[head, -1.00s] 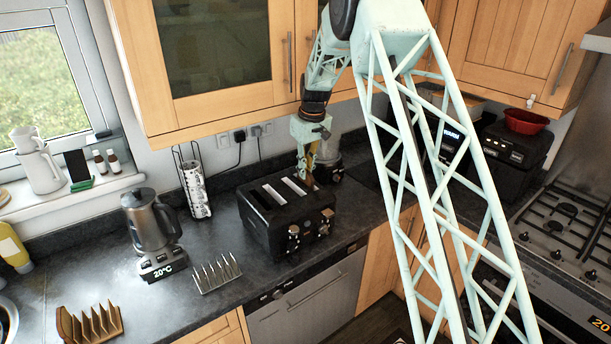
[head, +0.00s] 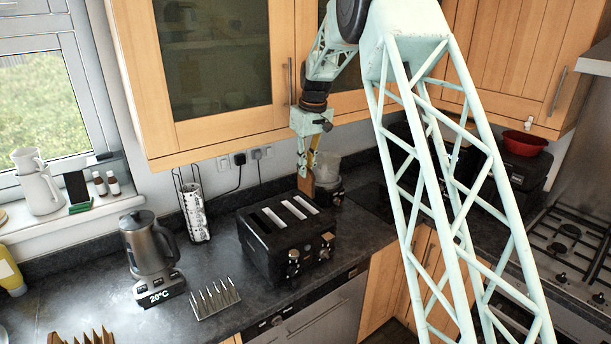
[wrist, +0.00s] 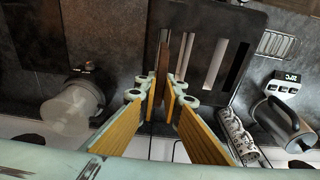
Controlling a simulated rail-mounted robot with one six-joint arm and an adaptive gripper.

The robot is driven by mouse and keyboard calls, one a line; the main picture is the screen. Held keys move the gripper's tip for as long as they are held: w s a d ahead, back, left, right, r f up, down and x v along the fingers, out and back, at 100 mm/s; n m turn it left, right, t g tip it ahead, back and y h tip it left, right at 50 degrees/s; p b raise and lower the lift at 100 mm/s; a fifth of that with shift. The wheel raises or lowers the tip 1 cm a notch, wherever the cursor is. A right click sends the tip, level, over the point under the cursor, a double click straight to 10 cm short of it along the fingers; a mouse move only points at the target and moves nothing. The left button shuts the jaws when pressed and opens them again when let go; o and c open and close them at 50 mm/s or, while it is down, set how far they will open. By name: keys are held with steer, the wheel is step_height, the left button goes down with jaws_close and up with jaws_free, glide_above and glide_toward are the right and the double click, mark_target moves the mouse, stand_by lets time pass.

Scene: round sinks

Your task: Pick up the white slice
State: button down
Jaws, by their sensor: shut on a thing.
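My gripper (head: 308,172) is above the far right end of a black toaster (head: 262,254). It is shut on a thin brown slice (head: 305,186), held upright. In the wrist view the brown slice (wrist: 163,78) stands edge-on between my gripper's yellow fingers (wrist: 164,98). No white slice shows between the fingers. White strips (head: 293,209) show in several toaster slots, and another slot looks dark. From here I cannot tell whether the strips are slice edges or slot interiors.
A kettle (head: 150,248) and a metal rack (head: 215,300) stand left of the toaster. A clear-topped appliance (head: 327,170) is close behind my gripper. Wall cupboards (head: 215,60) hang above.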

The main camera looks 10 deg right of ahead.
steer(key=s+d+b, duration=0.1)
steer(key=s+d, duration=0.2)
steer(key=s, duration=0.5)
steer(key=s+d+b, duration=0.1)
steer(key=s+d, duration=0.3)
steer(key=s, duration=0.4)
